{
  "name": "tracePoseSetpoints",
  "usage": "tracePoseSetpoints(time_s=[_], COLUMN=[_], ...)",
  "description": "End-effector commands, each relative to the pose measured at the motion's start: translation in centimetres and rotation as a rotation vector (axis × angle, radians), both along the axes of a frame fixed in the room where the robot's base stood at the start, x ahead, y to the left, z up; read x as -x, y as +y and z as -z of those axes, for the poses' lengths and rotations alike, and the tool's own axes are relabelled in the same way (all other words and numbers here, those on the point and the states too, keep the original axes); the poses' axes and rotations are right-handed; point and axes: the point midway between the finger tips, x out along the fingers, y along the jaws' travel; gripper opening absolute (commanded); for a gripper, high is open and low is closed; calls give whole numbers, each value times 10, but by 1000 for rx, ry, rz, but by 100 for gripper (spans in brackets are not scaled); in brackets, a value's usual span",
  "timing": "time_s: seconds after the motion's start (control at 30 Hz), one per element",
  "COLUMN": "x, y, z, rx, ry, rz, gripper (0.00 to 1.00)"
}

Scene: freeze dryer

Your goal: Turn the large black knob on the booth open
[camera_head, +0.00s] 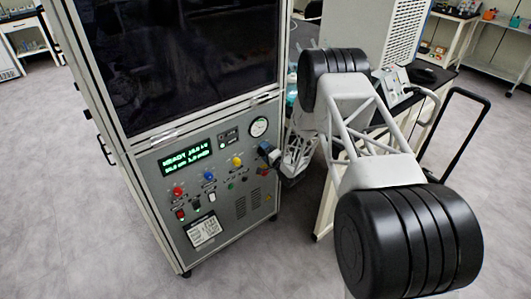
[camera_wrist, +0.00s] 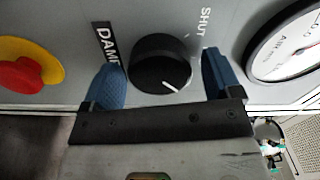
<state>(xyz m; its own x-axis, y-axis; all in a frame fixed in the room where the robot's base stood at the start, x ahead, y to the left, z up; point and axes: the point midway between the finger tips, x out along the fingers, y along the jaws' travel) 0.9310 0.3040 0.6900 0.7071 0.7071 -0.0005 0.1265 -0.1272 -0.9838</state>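The large black knob (camera_wrist: 158,62) sits on the booth's grey panel in the wrist view. A white line on its face points to the lower right of the picture. A black label reading "DAMP", partly hidden (camera_wrist: 105,42), is left of it and the word "SHUT" (camera_wrist: 205,22) is at upper right. My gripper (camera_wrist: 160,68) is open, with one blue finger on each side of the knob; gaps show between fingers and knob. In the head view my gripper (camera_head: 268,153) is at the right of the booth panel (camera_head: 225,215) and the knob cannot be made out.
A round gauge (camera_wrist: 290,45) is close to the right finger. A red-and-yellow button (camera_wrist: 25,72) is left of the left finger. The head view shows more coloured buttons, a green display (camera_head: 186,157) and the dark booth window (camera_head: 185,60). A white bench stands right of the booth.

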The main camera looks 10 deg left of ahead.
Motion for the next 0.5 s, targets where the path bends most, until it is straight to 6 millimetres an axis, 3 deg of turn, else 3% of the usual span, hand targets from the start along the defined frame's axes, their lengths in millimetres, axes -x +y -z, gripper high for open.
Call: tracePoseSetpoints(time_s=[0.27, 0.5], x=[1, 13], y=[-1, -14], z=[0, 0], rx=[0, 0], ry=[0, 0], rz=[0, 1], gripper=[84, 84])
